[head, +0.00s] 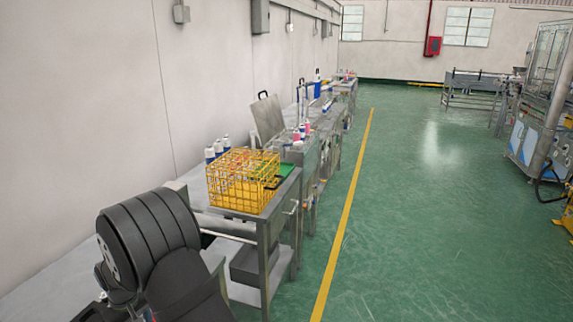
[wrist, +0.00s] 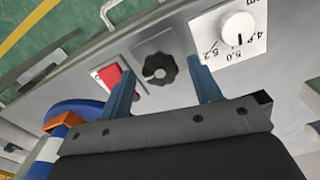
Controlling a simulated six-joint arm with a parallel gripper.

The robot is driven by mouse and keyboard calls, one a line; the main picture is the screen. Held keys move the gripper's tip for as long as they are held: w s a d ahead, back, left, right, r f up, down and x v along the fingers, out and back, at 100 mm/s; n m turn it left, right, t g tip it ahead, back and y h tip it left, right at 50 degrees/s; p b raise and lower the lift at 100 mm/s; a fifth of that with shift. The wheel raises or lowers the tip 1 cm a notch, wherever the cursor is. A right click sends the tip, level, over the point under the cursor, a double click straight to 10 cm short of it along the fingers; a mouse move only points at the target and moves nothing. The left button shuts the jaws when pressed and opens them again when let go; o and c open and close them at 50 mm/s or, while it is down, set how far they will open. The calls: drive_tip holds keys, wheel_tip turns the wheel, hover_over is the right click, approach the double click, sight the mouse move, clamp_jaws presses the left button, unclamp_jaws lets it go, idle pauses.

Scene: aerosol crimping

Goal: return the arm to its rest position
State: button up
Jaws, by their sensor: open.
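In the wrist view, my gripper (wrist: 162,70) is open, with its two blue fingers apart and nothing between them. The fingers point toward a grey metal panel (wrist: 185,25). A black knob (wrist: 157,69) on the panel shows between the fingertips; I cannot tell how far off it is. A red rocker switch (wrist: 113,76) sits left of the knob, partly behind the left finger. A white dial (wrist: 237,28) with printed numbers sits to the right. In the head view my dark arm fills the lower left, and the gripper cannot be made out there.
A yellow wire crate (head: 240,181) stands on the near metal bench, with several blue-and-white cans (head: 217,148) behind it. More benches run along the wall. A blue and orange part (wrist: 78,112) lies near the left finger. Green floor (head: 430,220) is open to the right.

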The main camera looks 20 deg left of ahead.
drive_tip(key=shift+n, duration=1.7)
